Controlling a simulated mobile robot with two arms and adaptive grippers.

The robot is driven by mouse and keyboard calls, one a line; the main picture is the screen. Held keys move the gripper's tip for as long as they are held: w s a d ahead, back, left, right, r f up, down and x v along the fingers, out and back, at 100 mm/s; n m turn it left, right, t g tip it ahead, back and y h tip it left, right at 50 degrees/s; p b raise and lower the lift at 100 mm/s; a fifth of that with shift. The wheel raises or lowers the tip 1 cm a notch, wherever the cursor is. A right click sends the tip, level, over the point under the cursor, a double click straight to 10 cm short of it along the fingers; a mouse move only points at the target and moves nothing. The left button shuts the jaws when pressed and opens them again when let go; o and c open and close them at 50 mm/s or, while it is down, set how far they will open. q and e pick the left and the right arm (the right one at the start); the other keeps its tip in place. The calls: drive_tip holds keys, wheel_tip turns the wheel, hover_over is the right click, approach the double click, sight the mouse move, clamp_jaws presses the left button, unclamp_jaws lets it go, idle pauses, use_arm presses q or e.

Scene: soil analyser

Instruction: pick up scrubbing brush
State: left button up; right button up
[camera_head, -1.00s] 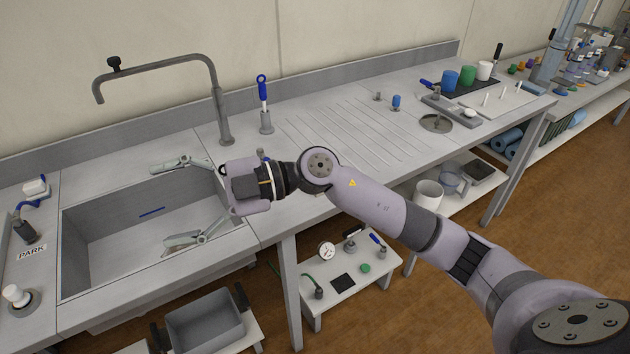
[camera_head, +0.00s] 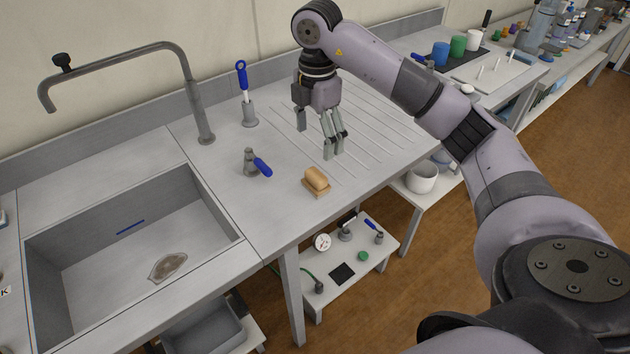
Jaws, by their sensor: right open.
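A tan block-shaped scrubbing brush (camera_head: 316,181) lies on the steel worktop, right of the sink and near the front edge. My right gripper (camera_head: 318,140) points down over the ribbed drainer, just behind the brush in the picture. Its fingers are apart and empty, and they do not touch the brush. My left gripper is out of view.
The sink (camera_head: 95,245) is at left, with a grey-brown oval item (camera_head: 168,267) and a tap (camera_head: 200,100) behind it. A small holder with a blue handle (camera_head: 262,167) stands left of the brush. A tall blue-handled tool (camera_head: 242,80) stands behind.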

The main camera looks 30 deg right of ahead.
hover_over(316, 174)
wheel_tip(316, 174, down, 4)
drive_tip(key=shift+s+f, duration=0.1)
wheel_tip(316, 174, down, 4)
drive_tip(key=shift+r+p, duration=0.15)
drive_tip(key=shift+p, duration=0.4)
drive_tip(key=shift+f, duration=0.35)
wheel_tip(316, 174, down, 4)
drive_tip(key=shift+r+p, duration=0.15)
drive_tip(key=shift+p, duration=0.65)
drive_tip(key=shift+f, duration=0.45)
drive_tip(key=c, duration=0.8)
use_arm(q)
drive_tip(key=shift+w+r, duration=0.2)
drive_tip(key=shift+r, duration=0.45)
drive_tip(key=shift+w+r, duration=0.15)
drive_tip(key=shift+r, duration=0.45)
use_arm(e)
drive_tip(key=c, duration=0.9)
